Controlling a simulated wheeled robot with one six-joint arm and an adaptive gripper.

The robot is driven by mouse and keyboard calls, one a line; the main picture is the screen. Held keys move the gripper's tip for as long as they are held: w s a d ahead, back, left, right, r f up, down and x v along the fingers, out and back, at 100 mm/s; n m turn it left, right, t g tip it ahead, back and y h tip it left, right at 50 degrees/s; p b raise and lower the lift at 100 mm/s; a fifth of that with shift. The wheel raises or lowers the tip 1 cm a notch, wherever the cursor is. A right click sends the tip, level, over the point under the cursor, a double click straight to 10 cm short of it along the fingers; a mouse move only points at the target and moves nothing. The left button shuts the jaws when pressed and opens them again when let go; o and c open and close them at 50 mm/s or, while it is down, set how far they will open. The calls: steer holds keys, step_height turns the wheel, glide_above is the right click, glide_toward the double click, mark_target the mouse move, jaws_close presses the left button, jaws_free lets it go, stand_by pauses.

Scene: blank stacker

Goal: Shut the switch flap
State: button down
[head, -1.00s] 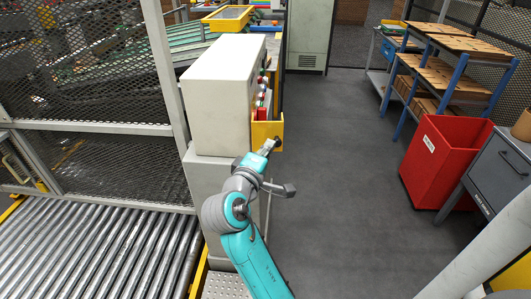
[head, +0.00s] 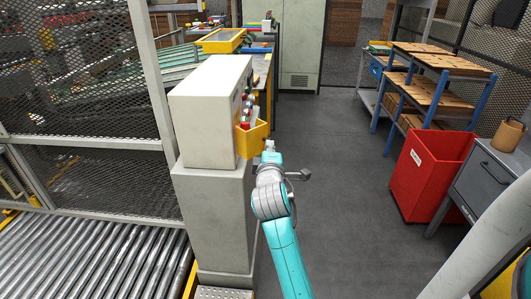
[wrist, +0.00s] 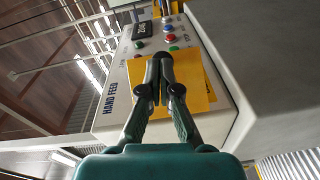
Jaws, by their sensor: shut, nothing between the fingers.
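The yellow switch flap (head: 256,139) is on the front of a pale control box (head: 208,110) in the head view. It stands out at an angle from the panel. In the wrist view the yellow flap (wrist: 195,85) shows behind my fingers on the panel marked HAND FEED. My gripper (wrist: 161,62) is shut and empty, its fingertips in front of the yellow surface. In the head view my gripper (head: 269,146) is just right of the flap. I cannot tell whether the tips touch it. The switch is hidden.
Coloured buttons (wrist: 169,38) and a dark display (wrist: 142,30) sit beside the flap. A grey pedestal (head: 213,215) carries the box. A roller conveyor (head: 90,255) and mesh fence are left.

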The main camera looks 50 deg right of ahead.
steer(key=w+d+n+t+y, duration=0.3)
steer(key=w+d+t+y, duration=0.1)
steer(key=d, duration=0.2)
steer(key=shift+w+d+n, duration=0.3)
steer(key=shift+w+n, duration=0.05)
steer(key=shift+n, duration=0.05)
stand_by(0.4)
stand_by(0.7)
